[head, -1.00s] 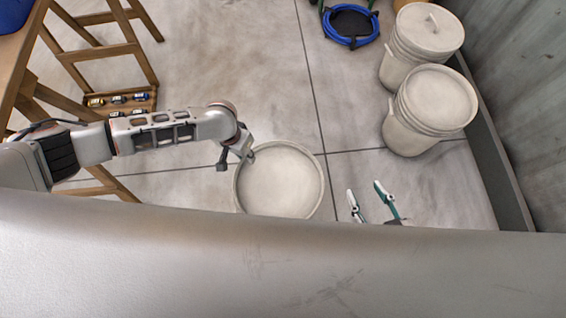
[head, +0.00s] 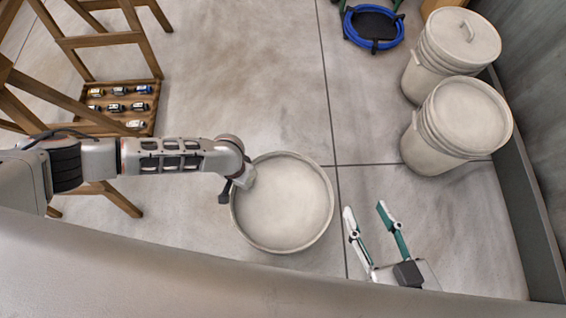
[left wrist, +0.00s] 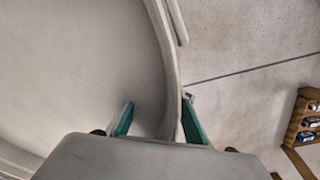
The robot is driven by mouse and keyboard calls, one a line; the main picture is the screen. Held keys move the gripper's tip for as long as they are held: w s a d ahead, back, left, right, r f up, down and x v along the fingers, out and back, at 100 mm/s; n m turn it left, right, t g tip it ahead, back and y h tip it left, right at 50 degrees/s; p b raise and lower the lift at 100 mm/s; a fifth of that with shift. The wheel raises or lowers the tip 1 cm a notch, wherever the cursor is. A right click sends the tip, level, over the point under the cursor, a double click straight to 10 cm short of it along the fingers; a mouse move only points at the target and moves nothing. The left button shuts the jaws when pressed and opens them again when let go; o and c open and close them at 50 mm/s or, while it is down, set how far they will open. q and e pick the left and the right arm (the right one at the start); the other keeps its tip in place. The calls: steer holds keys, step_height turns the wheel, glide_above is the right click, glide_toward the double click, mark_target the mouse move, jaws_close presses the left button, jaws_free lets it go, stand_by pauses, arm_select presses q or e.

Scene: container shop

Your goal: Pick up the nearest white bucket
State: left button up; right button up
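The nearest white bucket (head: 283,203) stands on the floor in the middle of the head view, its round rim facing up. It fills the left part of the left wrist view (left wrist: 70,70). My left gripper (head: 241,185) is at the bucket's left rim; its fingertips are mostly hidden in the head view. In the left wrist view its two teal fingers (left wrist: 158,112) are apart, one on each side of the rim, with a gap on the inner side. My right gripper (head: 364,206) is open and empty, right of the bucket.
Two more white buckets, one plain-topped (head: 468,115) and one with a handled lid (head: 460,38), stand by the right wall. A blue coiled hose (head: 373,44) lies behind. A wooden tray of small items (head: 118,104) and wooden legs are at left. Floor behind the bucket is clear.

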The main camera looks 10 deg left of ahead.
arm_select(q)
steer(key=shift+w+r, duration=0.1)
steer(key=shift+w, duration=0.05)
steer(key=shift+f, duration=0.3)
stand_by(0.7)
jaws_close()
steer(key=shift+d, duration=0.1)
